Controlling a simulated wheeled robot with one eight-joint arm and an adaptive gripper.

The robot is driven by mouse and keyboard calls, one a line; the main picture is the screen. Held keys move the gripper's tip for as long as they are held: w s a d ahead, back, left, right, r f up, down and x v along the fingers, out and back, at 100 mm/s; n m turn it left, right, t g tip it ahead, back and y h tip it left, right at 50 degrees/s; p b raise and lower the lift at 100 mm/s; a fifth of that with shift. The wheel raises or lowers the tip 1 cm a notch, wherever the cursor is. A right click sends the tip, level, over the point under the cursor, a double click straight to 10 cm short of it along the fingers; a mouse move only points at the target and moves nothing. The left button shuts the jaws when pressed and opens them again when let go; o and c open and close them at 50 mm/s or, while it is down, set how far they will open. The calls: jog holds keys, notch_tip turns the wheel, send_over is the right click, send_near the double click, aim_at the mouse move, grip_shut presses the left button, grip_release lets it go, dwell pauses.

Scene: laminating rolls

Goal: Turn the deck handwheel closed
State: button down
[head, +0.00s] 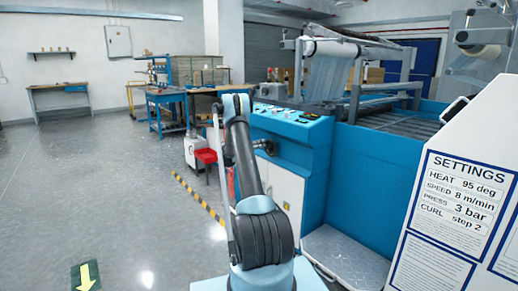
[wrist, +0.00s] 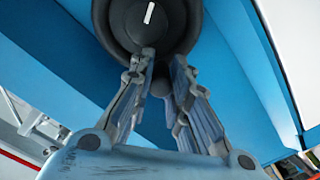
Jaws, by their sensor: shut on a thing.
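The deck handwheel (wrist: 150,22) is a dark round wheel with a white mark, at the top of the wrist view against a blue panel. My gripper (wrist: 163,68) reaches up to its lower rim. Its two grey fingers are shut on a small dark grip of the handwheel, which shows partly between them. In the head view a dark round part (head: 268,147) on the blue machine's side looks like the handwheel, partly hidden by my arm. My gripper cannot be made out there.
The blue laminating machine (head: 375,158) fills the right, with a control panel (head: 290,117) on top. A white settings board (head: 462,190) stands at the front right. A red stool (head: 206,156) stands left of my arm. The grey floor (head: 110,185) at left is open.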

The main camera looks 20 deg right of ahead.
jog(key=c, duration=1.5)
grip_release()
jog(key=v, duration=1.2)
